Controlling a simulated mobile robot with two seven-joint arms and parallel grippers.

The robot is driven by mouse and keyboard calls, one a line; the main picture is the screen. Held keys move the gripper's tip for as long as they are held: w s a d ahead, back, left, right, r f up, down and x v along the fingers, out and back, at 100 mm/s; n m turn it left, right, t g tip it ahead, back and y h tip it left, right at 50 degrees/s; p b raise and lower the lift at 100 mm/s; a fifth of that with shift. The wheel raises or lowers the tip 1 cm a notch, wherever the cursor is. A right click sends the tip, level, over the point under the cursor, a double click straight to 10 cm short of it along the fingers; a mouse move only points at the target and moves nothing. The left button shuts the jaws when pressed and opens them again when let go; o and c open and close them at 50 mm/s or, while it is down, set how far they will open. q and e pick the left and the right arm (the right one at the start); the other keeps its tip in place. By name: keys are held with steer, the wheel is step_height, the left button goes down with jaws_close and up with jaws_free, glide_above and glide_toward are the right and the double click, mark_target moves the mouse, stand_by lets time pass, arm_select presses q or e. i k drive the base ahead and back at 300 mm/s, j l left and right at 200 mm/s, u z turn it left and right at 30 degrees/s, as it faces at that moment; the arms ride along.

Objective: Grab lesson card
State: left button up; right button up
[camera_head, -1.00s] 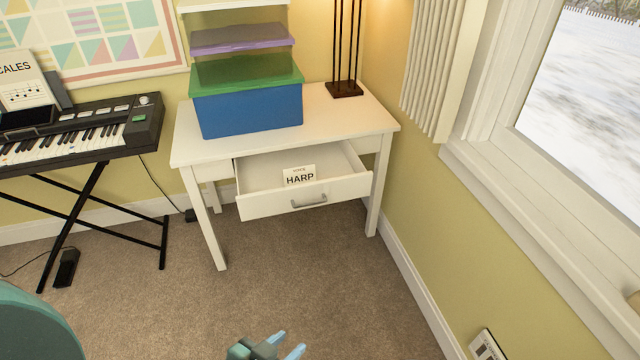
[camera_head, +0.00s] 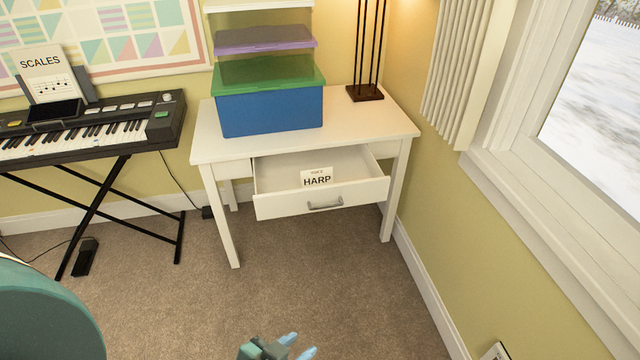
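A white card reading HARP (camera_head: 317,179) stands in the open drawer (camera_head: 280,207) of the white desk, and its lower part is hidden behind the drawer front. Another white card reading SCALES (camera_head: 42,72) with music notes leans above the keyboard at the left. My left gripper (camera_head: 299,345) shows at the bottom edge, low in front of the desk and well apart from the drawer and both cards. Its two light-blue fingertips are apart with nothing seen between them. My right gripper is not in view.
The white desk (camera_head: 212,147) carries a blue box with green lid (camera_head: 268,108) and a dark lamp base (camera_head: 364,93). The keyboard (camera_head: 90,130) stands at left on crossed legs. A wall and window bound the right. Carpet before the desk is clear.

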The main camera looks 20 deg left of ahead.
mark_target(321, 176)
steer(key=j+z, duration=0.1)
steer(key=z, duration=0.25)
steer(key=i+j+z, duration=0.1)
steer(key=z, duration=0.2)
steer(key=i+j+z, duration=0.1)
steer(key=j+z, duration=0.15)
steer(key=j, duration=0.3)
steer(key=i+j+z, duration=0.1)
steer(key=j+z, duration=0.15)
steer(key=j, duration=0.3)
